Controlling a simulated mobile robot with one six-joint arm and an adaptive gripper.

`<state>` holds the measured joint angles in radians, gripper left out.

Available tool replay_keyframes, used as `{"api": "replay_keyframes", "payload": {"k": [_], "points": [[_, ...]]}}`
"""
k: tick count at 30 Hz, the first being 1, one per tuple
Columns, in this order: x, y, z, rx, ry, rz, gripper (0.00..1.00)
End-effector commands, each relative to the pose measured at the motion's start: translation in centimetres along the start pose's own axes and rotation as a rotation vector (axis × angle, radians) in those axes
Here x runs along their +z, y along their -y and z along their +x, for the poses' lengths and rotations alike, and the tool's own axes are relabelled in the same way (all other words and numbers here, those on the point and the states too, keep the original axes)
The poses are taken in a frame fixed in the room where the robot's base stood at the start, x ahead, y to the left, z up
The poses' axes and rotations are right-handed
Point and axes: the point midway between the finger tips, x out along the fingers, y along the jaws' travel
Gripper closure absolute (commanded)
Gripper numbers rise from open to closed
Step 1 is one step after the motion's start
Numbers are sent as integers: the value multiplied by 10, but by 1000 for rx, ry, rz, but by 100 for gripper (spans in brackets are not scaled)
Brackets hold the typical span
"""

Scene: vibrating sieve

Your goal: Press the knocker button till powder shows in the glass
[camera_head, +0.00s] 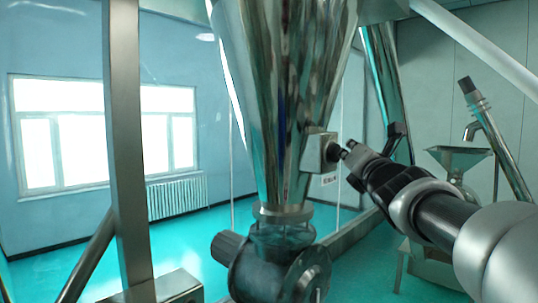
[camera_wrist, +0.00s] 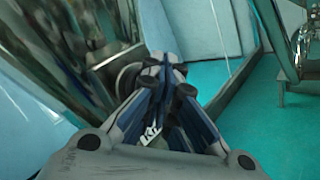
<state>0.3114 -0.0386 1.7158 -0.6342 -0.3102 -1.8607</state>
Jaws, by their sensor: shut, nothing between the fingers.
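The steel hopper cone (camera_head: 285,90) narrows down to a flange. Below it is the sight glass (camera_head: 283,235); it looks clear and teal, and I see no powder in it. The knocker box (camera_head: 318,153) is a small pale metal box on the cone's right side, with a dark button (camera_head: 333,152) on its right face. My gripper (camera_head: 346,152) is shut and empty, its tips right at the button; I cannot tell whether they touch. In the wrist view my gripper (camera_wrist: 168,66) points at a round grey part (camera_wrist: 127,80), partly hidden behind the fingers.
A dark round valve body (camera_head: 270,270) sits below the glass. A steel post (camera_head: 126,150) stands at left. A small metal funnel (camera_head: 458,158) and pipes stand at right. Teal floor (camera_head: 215,222) is open behind, toward the window wall.

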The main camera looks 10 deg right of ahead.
Motion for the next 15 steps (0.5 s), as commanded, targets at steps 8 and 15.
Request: {"api": "replay_keyframes", "payload": {"k": [8,15], "points": [[-2,-2,3,1,0,0,100],[-4,-3,5,2,0,0,100]]}}
